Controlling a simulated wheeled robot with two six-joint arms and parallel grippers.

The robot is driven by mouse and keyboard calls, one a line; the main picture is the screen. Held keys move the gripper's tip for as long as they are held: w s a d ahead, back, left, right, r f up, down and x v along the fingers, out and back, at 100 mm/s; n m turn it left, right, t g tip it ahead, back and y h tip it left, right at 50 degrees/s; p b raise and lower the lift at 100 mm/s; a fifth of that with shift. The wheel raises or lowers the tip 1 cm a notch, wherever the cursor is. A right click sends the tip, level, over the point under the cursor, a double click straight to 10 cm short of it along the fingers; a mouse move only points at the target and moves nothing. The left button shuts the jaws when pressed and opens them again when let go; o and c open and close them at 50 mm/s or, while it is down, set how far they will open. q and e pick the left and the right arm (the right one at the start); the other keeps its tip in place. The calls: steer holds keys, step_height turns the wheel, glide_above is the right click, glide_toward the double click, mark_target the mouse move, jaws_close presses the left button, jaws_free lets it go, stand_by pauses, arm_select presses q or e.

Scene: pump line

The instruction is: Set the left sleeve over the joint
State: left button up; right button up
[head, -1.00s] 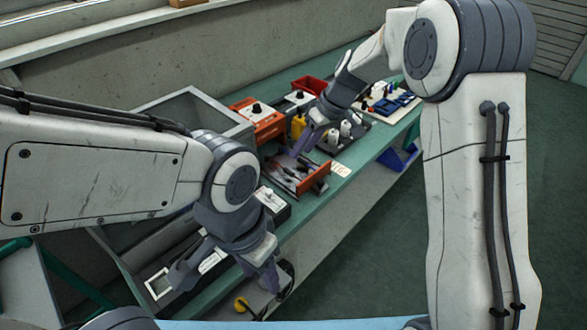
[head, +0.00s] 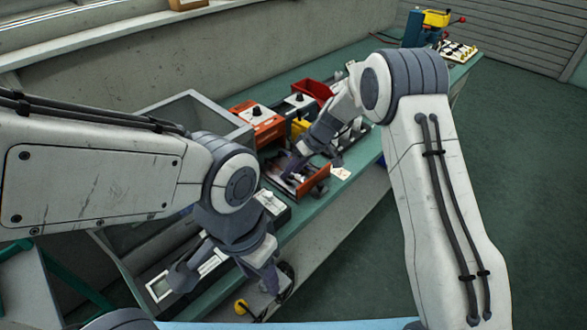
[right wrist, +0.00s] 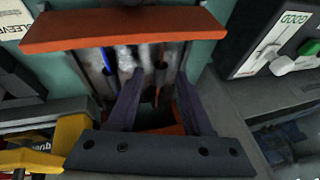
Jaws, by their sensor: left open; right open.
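My right gripper (head: 292,165) is open over an orange-fronted tray (right wrist: 122,32) on the bench. In the right wrist view its two dark fingers (right wrist: 160,80) reach into the tray, apart. Between and beyond them lie a blue strip (right wrist: 103,62), pale shiny pieces (right wrist: 127,60) and a thin rust-coloured rod; I cannot tell which is a sleeve. My left gripper (head: 225,278) is open at the near end of the bench, above a grey unit with a white frame (head: 159,287). I cannot make out the joint.
A grey open bin (head: 195,105) stands behind the tray. An orange box with a black knob (head: 257,118), a red bin (head: 314,89) and a yellow item (head: 300,127) stand beyond it. A white-topped unit (head: 272,203) sits nearer.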

jaws_close()
stand_by(0.5)
